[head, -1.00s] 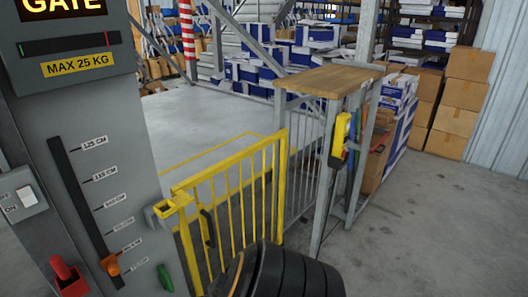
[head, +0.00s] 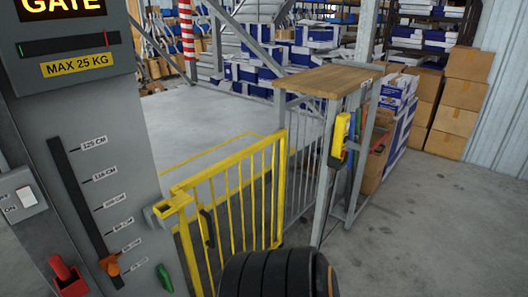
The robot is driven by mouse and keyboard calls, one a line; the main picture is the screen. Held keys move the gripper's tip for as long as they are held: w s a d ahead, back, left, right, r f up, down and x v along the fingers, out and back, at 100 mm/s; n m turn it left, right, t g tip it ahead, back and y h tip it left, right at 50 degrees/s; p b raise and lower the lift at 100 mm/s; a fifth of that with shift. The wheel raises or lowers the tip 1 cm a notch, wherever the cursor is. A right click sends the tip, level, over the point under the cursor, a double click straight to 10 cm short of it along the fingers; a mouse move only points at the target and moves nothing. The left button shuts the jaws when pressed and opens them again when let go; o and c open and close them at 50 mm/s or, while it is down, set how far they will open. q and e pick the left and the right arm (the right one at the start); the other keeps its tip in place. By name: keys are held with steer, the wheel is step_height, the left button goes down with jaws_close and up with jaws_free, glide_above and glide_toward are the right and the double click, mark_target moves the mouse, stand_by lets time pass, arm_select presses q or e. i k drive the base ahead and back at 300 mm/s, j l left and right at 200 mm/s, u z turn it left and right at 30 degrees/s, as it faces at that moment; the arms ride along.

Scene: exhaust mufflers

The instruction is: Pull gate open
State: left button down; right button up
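The yellow barred gate (head: 238,196) stands upright in the middle of the head view, between the grey control column and the wooden-topped stand. A dark handle (head: 206,226) is on its left side. A latch-like block (head: 165,208) is at its upper left corner, close to the column. The gate looks shut or nearly so; I cannot tell if it is latched. A black ribbed link of my arm reaches in at the bottom, in front of the gate, and hides part of its lower edge. Neither gripper shows.
The grey control column (head: 100,150) with a switch, slider and red and green levers stands close at left. A wooden-topped stand (head: 330,82) with a yellow device (head: 341,135) stands right of the gate. Cardboard boxes (head: 460,100) stack further right. Concrete floor (head: 425,235) is clear at right.

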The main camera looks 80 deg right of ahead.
mark_target(180, 199)
steer(key=z, duration=2.35)
